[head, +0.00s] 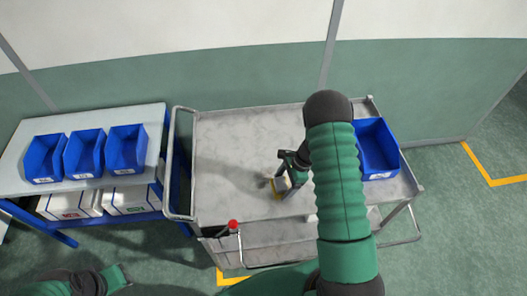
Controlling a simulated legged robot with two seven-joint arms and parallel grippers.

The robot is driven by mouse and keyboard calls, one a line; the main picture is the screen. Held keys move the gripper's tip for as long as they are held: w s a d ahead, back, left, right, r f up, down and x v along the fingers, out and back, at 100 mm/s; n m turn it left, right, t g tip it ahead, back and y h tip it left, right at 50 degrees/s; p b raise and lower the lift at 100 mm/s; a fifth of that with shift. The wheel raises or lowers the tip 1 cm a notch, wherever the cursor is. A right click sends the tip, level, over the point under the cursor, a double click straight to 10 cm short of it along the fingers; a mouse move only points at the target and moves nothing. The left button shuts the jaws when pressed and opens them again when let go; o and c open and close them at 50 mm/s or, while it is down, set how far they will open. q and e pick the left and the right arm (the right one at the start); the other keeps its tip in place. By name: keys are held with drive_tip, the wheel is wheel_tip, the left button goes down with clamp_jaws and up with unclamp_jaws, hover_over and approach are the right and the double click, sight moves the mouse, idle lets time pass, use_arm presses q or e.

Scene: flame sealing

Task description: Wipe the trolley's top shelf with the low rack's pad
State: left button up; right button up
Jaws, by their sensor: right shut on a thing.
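The trolley's grey top shelf (235,150) fills the middle of the head view, with faint smudgy marks on its surface. My right gripper (283,177) reaches down over the shelf's front middle and is shut on a small pad (280,187) with a pale body and a yellow edge. The pad is at the shelf surface or just above it; I cannot tell whether it touches. My right forearm hides part of the shelf's right side. Part of my left arm shows at the bottom left, but its gripper cannot be made out.
A blue bin (378,150) stands on the shelf's right end. A low rack (70,125) at the left holds several blue bins above white boxes (130,200). A red knob (233,224) stands at the trolley's front left. The shelf's left half is clear.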

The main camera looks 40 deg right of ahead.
drive_tip(key=p+v, duration=0.2)
drive_tip(key=v, duration=0.1)
drive_tip(key=shift+w+d+r, duration=0.1)
drive_tip(key=shift+w+r, duration=0.1)
drive_tip(key=shift+s+r+p, duration=0.1)
drive_tip(key=shift+r+p, duration=0.2)
drive_tip(key=shift+r, duration=0.05)
drive_tip(key=shift+a+r, duration=0.2)
drive_tip(key=shift+a, duration=0.25)
drive_tip(key=shift+a+r, duration=0.1)
drive_tip(key=shift+a, duration=0.2)
use_arm(q)
drive_tip(key=r, duration=0.3)
drive_tip(key=shift+w+r, duration=0.1)
drive_tip(key=shift+w, duration=0.15)
